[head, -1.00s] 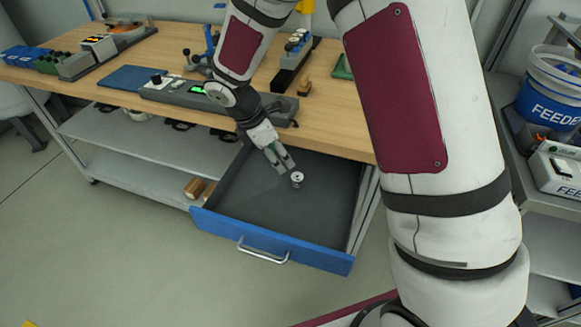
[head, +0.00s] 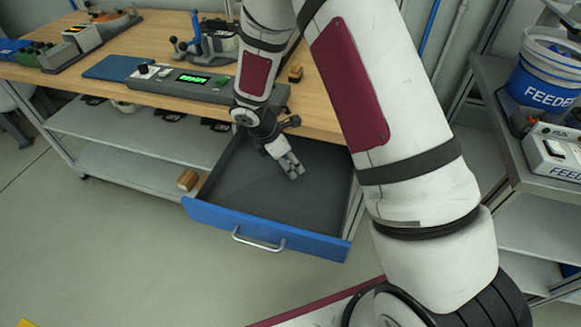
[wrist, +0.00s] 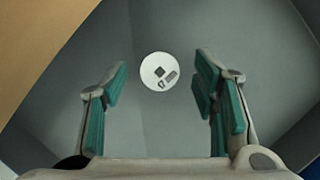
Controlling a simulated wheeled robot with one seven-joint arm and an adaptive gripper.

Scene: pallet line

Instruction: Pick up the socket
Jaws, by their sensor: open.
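The socket (wrist: 158,72) shows in the wrist view as a round white face with a few dark marks. It lies in the grey drawer, between and slightly beyond my fingertips. My gripper (wrist: 160,78) is open, with a green-padded finger on each side of the socket and a gap on both sides. In the head view my gripper (head: 291,168) points down into the open blue-fronted drawer (head: 265,232), and it hides the socket there.
The wooden workbench (head: 140,50) stands behind the drawer, with a control box (head: 190,85) near its front edge. A shelf with a blue and white bucket (head: 545,75) is at the right. The rest of the drawer floor looks clear.

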